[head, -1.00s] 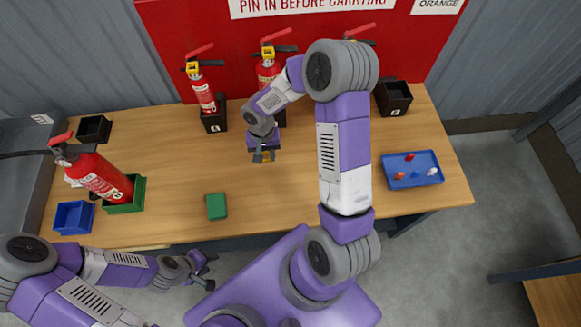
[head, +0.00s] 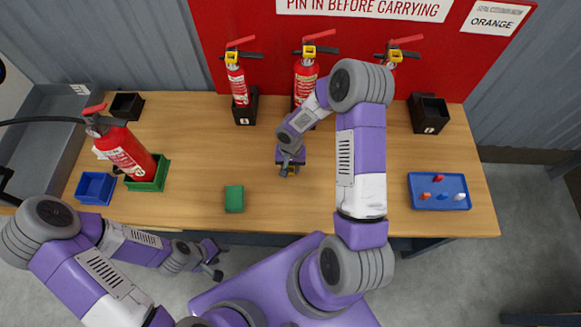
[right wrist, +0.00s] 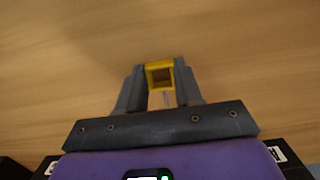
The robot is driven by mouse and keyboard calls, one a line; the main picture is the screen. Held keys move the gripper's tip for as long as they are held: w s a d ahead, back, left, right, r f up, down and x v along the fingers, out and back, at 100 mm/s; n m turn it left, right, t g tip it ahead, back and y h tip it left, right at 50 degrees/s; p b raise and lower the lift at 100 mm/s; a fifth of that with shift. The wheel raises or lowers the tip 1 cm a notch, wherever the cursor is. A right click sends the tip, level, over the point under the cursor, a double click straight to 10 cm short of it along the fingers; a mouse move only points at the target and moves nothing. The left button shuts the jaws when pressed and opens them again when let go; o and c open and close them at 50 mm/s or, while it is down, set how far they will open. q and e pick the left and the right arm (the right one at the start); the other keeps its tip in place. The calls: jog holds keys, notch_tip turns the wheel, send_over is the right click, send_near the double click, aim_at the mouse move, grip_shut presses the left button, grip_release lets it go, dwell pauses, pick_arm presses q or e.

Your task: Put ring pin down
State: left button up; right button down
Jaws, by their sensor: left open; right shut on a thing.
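The ring pin (right wrist: 160,73) is a yellow square ring with a thin metal pin, seen in the right wrist view. My right gripper (right wrist: 161,88) is shut on it, with one finger on each side of the ring. In the head view my right gripper (head: 288,171) is over the middle of the wooden table (head: 330,205), in front of the middle extinguisher (head: 305,80). I cannot tell the exact height of the pin above the wood. My left gripper (head: 214,262) is open and empty, off the table's front edge.
A green block (head: 234,198) lies left of my right gripper. A red extinguisher (head: 125,152) leans in a green holder (head: 150,182) at the left, near a blue bin (head: 95,188). A blue tray (head: 425,182) with small pegs lies at the right. Bare wood surrounds my right gripper.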

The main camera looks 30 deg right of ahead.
aim_at(291, 168)
jog(key=shift+f, duration=0.2)
jog(key=c, duration=0.8)
grip_release()
jog(key=shift+o, duration=0.2)
jog(key=shift+r, duration=0.1)
jog(key=shift+r, duration=0.15)
notch_tip(291, 168, up, 12)
jog(key=p, duration=0.2)
jog(key=shift+w+d, duration=0.25)
jog(key=shift+w, duration=0.15)
